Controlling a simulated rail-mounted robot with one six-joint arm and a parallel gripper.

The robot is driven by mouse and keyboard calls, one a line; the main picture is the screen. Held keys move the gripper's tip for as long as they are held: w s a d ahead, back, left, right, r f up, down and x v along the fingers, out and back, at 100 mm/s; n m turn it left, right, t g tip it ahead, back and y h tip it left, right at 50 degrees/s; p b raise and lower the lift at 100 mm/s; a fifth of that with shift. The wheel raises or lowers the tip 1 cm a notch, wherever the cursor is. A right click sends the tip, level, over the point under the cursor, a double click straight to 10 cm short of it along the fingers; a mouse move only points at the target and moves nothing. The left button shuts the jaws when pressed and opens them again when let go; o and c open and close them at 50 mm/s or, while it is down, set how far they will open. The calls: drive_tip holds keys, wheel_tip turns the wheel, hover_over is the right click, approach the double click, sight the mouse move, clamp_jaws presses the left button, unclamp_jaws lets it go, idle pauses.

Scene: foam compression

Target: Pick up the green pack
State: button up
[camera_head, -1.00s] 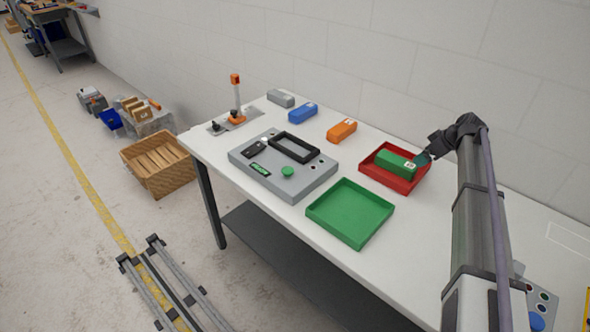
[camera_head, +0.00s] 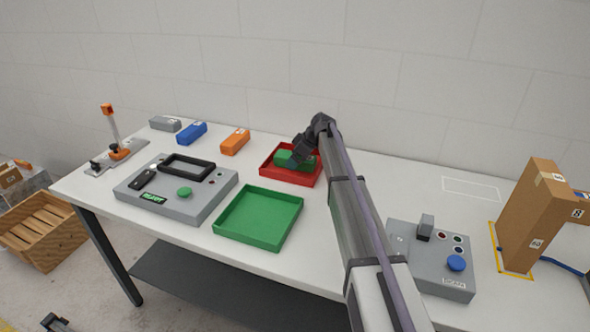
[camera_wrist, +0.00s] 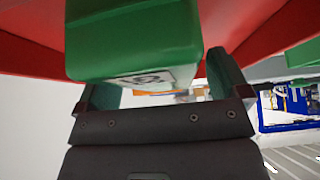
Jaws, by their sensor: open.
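The green pack (camera_head: 286,158) lies in the red tray (camera_head: 272,176) at the back of the table, partly hidden by my gripper in the head view. My gripper (camera_head: 299,158) is at the pack, over the red tray. In the wrist view the green pack (camera_wrist: 135,38) fills the upper middle, with a white printed label on its near edge.
An empty green tray (camera_head: 262,240) sits in front of the red one. A grey machine (camera_head: 170,205) is to its left, with orange (camera_head: 235,141), blue (camera_head: 192,133) and grey (camera_head: 165,124) packs behind. A control box (camera_head: 435,255) and cardboard box (camera_head: 530,215) are at right.

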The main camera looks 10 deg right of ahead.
drive_tip(key=shift+w+a+f, duration=0.15)
drive_tip(key=shift+a+f, duration=0.05)
drive_tip(key=shift+f, duration=0.3)
drive_tip(key=shift+r, duration=0.2)
drive_tip(key=c, duration=1.1)
drive_tip(key=shift+r, duration=0.1)
